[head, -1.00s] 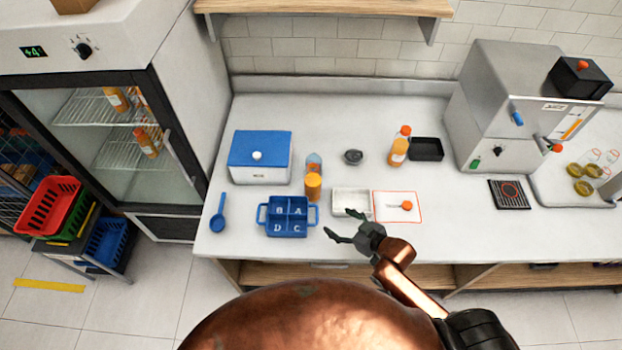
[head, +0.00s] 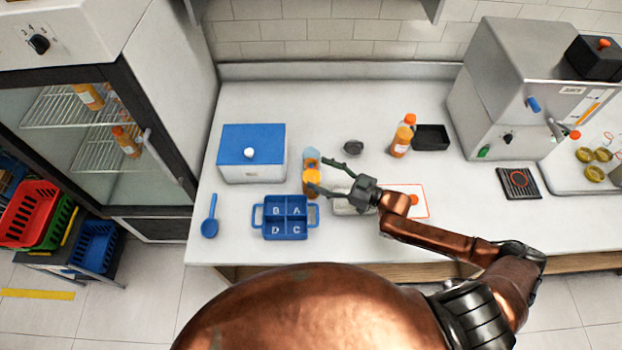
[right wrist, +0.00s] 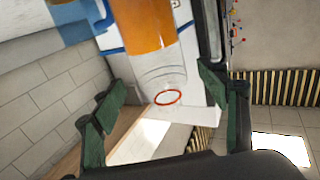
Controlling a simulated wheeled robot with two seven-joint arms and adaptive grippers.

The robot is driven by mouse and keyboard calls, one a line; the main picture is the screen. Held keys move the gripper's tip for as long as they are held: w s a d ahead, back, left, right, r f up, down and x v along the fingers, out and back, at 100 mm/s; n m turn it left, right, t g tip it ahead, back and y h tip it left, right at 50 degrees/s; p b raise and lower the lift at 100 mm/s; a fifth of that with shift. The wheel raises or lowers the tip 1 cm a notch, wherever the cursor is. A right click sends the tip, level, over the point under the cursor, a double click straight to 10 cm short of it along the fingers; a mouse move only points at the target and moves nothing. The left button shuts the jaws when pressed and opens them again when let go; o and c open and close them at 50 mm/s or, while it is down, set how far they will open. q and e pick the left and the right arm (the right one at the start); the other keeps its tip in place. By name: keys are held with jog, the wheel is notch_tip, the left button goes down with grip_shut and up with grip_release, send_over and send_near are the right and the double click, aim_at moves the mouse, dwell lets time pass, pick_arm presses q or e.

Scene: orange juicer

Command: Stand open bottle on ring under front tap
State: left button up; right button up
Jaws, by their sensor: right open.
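The open bottle (head: 312,183) stands upright on the counter, orange below and clear above. In the right wrist view the bottle (right wrist: 150,50) shows upside down, a red-orange ring at its uncapped neck. My right gripper (head: 321,175) is open and comes from the right, one finger on the far side and one on the near side. In the wrist view the fingers lie on either side of the neck, apart from it. The red ring (head: 517,183) lies on a black grate by the steel juicer (head: 505,90). The front tap (head: 558,132) juts above it. My left gripper is out of view.
A blue-lidded box (head: 252,140) and a blue compartment tray (head: 286,232) stand left of the bottle. Capped orange bottles (head: 401,143) and a black tray (head: 431,137) stand further back.

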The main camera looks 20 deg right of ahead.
aim_at(311, 170)
jog(key=x, duration=0.3)
jog(key=shift+w+a, duration=0.15)
jog(key=shift+a, duration=0.1)
jog(key=shift+r, duration=0.1)
grip_shut()
dwell(0.5)
